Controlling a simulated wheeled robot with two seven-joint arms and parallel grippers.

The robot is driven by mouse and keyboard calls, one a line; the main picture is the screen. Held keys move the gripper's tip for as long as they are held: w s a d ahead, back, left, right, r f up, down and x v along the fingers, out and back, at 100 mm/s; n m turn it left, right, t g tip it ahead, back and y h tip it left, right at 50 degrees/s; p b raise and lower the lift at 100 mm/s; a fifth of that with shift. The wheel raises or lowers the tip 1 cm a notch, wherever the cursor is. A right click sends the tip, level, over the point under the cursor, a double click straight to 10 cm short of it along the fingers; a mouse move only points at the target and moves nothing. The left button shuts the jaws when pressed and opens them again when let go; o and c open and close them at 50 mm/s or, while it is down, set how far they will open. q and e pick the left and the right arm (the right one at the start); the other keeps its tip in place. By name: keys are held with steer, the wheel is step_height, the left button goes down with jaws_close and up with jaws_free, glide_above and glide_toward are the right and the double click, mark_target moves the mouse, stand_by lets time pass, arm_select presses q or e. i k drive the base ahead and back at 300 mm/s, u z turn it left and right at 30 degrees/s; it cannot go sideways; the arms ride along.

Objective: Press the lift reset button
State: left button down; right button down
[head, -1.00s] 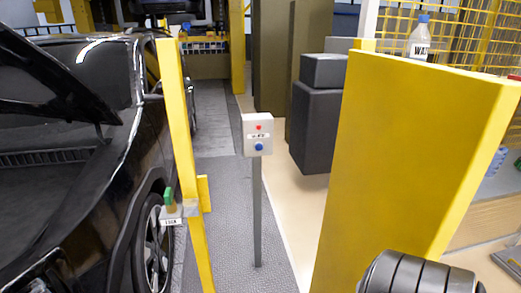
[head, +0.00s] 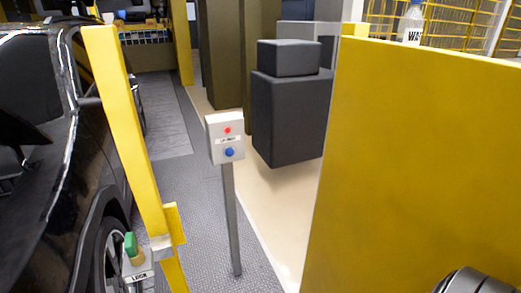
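A white control box (head: 225,138) stands on a thin grey post (head: 232,220) near the middle of the head view. Its face carries a red button or light (head: 227,130) at the top, a small label, and a blue button (head: 229,152) below. The label is too small to read with certainty. Neither of my grippers shows in the view. A dark ribbed rounded part, perhaps mine, shows at the lower right corner.
A yellow post (head: 125,130) with a green-topped fitting (head: 130,245) stands left of the box, beside a black car (head: 40,150). A large yellow panel (head: 425,170) fills the right. Dark grey boxes (head: 290,115) stand behind. Grey floor around the post is clear.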

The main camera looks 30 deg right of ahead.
mark_target(229, 152)
steer(key=z, duration=0.25)
steer(key=i, duration=0.85)
steer(key=z, duration=0.1)
steer(key=k, duration=0.2)
steer(key=z, duration=0.1)
